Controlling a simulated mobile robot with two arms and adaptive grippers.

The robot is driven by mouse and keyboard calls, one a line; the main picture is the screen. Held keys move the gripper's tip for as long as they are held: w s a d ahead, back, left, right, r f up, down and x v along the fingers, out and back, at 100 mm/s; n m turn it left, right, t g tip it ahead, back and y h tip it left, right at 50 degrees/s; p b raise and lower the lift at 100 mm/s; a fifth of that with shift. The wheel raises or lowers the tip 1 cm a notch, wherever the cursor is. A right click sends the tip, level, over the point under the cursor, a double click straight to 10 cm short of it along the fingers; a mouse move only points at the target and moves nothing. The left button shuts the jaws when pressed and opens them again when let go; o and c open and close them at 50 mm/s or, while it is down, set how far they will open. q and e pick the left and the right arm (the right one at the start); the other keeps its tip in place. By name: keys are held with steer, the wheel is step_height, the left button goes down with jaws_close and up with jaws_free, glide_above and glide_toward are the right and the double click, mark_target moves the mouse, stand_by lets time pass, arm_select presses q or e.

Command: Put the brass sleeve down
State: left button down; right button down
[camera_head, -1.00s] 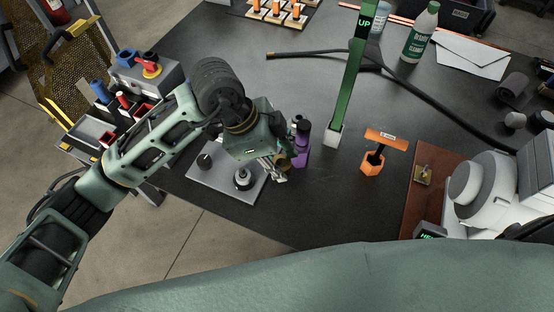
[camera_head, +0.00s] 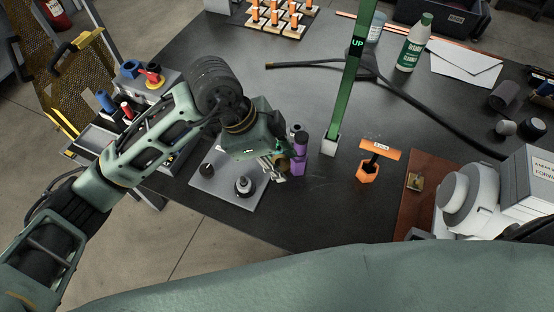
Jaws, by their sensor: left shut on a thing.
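My left gripper (camera_head: 276,168) is beside the right edge of a light grey plate (camera_head: 214,200), pointing down. It is shut on the brass sleeve (camera_head: 284,164), a small dull-gold piece that is mostly hidden by the fingers. A purple holder (camera_head: 300,155) stands just right of the sleeve. I cannot tell whether the sleeve touches the holder or the table. My right gripper is not in view.
A green post (camera_head: 352,80) marked "UP" and an orange stand (camera_head: 368,166) are to the right. A black hose (camera_head: 440,115) crosses the dark table (camera_head: 310,210). The table's front middle is clear.

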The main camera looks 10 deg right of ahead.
arm_select(q)
steer(key=shift+w+a+r, duration=0.1)
steer(key=shift+r, duration=0.05)
stand_by(0.5)
steer(key=shift+w+a+m, duration=0.15)
steer(key=shift+a+m, duration=0.05)
steer(key=shift+m, duration=0.3)
steer(key=w+a+r+n+t+y, duration=0.1)
steer(key=a+r+n+t, duration=0.1)
steer(key=a+n, duration=0.5)
steer(key=w+a+r+n+t+y, duration=0.1)
steer(key=w+a+r+n+y, duration=0.1)
steer(key=a+n, duration=0.5)
steer(key=w+a+r+n+t+y, duration=0.1)
steer(key=w+a+r+n+t, duration=0.1)
steer(key=a+r+n, duration=0.2)
steer(key=a+n, duration=0.3)
steer(key=a, duration=0.5)
steer(key=shift+w+a+t, duration=0.15)
steer(key=shift+a+t, duration=0.1)
steer(key=shift+t, duration=0.05)
